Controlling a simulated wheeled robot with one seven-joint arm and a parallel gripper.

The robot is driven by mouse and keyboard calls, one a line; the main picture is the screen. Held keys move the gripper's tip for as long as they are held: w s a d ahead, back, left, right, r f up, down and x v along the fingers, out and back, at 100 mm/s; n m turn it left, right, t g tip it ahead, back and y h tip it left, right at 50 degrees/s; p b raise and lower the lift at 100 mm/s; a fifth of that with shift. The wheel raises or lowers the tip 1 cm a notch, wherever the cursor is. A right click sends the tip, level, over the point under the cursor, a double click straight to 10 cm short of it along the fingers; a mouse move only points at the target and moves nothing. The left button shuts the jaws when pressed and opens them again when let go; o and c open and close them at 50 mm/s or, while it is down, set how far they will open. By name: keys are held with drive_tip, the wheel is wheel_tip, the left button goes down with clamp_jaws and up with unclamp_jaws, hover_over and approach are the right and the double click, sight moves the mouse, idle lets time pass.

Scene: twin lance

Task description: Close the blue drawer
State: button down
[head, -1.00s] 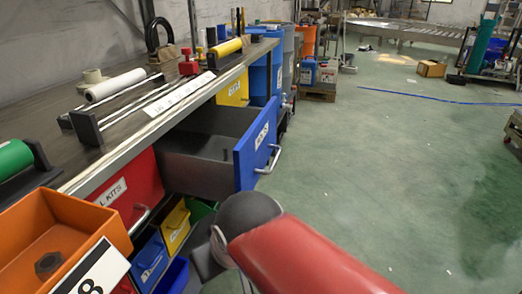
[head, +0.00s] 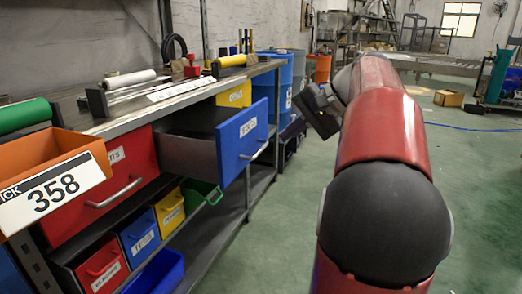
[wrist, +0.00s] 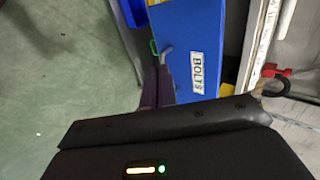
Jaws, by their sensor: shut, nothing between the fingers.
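The blue drawer (head: 234,151) is pulled out from under the bench, with its grey inside showing in the head view. Its front has a white label and a metal bar handle. A blue front labelled BOLTS shows in the wrist view (wrist: 197,35). My gripper (head: 316,110) is to the right of the drawer front, apart from it in the head view. It looks shut and holds nothing. Its fingertips are small and dark there. The dark gripper body (wrist: 160,150) fills the bottom of the wrist view.
A red drawer (head: 95,180) is closed left of the blue one, and a yellow drawer (head: 234,96) is beyond it. An orange bin (head: 45,160) stands at the near left. Small bins sit on the lower shelf.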

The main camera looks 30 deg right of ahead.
sight(235, 153)
drive_tip(key=x, duration=0.4)
drive_tip(key=r+b+x, duration=0.1)
drive_tip(key=x, duration=0.2)
drive_tip(key=w+x, duration=0.1)
drive_tip(key=x, duration=0.3)
drive_tip(key=shift+w+a+b, duration=0.25)
drive_tip(key=shift+a+b, duration=0.15)
drive_tip(key=shift+a, duration=0.15)
drive_tip(key=shift+w+a, duration=0.4)
drive_tip(key=shift+w, duration=0.1)
drive_tip(key=shift+w+a+r+p, duration=0.15)
drive_tip(key=shift+w+a+p, duration=0.2)
drive_tip(key=shift+w+a, duration=0.1)
drive_tip(key=w+a+p, duration=0.2)
drive_tip(key=w, duration=0.1)
drive_tip(key=w+a+p, duration=0.2)
drive_tip(key=w+a, duration=0.1)
drive_tip(key=w, duration=0.1)
drive_tip(key=w+a+p, duration=0.2)
drive_tip(key=w+a, duration=0.1)
drive_tip(key=w, duration=0.1)
drive_tip(key=shift+a, duration=0.2)
drive_tip(key=shift+w+a+p, duration=0.3)
drive_tip(key=shift+w+a, duration=0.1)
drive_tip(key=shift+w, duration=0.1)
drive_tip(key=shift+s+d, duration=0.1)
